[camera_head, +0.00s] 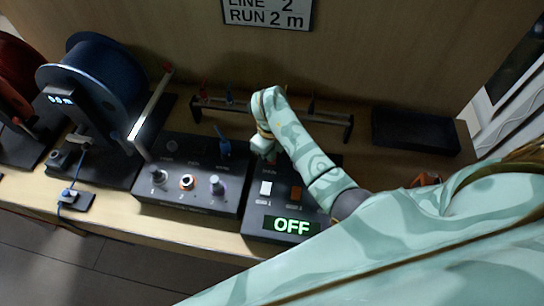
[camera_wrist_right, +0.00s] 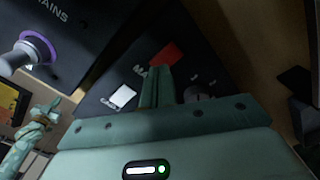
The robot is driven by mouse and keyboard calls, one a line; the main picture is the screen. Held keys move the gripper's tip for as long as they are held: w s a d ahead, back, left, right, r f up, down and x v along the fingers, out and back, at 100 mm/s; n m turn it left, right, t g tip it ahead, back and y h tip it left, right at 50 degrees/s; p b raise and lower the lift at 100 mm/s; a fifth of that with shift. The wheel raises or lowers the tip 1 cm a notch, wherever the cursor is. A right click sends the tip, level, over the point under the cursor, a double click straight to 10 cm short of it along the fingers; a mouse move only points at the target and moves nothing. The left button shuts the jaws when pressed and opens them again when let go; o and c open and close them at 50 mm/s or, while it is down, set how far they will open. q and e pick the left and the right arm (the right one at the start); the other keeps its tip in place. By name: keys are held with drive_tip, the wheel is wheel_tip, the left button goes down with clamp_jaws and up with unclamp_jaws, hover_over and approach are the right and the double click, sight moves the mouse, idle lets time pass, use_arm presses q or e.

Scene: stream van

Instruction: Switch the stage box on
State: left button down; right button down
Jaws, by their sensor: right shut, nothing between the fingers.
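The stage box (camera_head: 252,232) is a black box on the bench. Its display (camera_head: 290,225) reads OFF in green. A white switch (camera_head: 265,188) and an orange-red switch (camera_head: 295,193) sit above the display. They also show in the right wrist view, white (camera_wrist_right: 122,96) and red (camera_wrist_right: 166,55). My right gripper (camera_head: 268,155) is over the back part of the box, shut and empty. In the right wrist view its fingers (camera_wrist_right: 160,75) overlap the view near the red switch; contact cannot be told. My left gripper (camera_wrist_right: 48,108) seems to show small at the far left there, its jaws unclear.
A black box with several knobs (camera_head: 186,206) stands left of the stage box. A blue reel (camera_head: 100,75) stands further left. A rail with clips (camera_head: 220,105) runs behind, and a dark flat block (camera_head: 415,132) lies at the back right. My right arm covers the bench's right front.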

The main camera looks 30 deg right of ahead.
drive_tip(key=shift+f+b, duration=0.6)
drive_tip(key=shift+f, duration=0.25)
drive_tip(key=shift+r, duration=0.1)
idle(0.3)
wheel_tip(320, 180, up, 7)
drive_tip(key=p, duration=0.7)
idle(0.3)
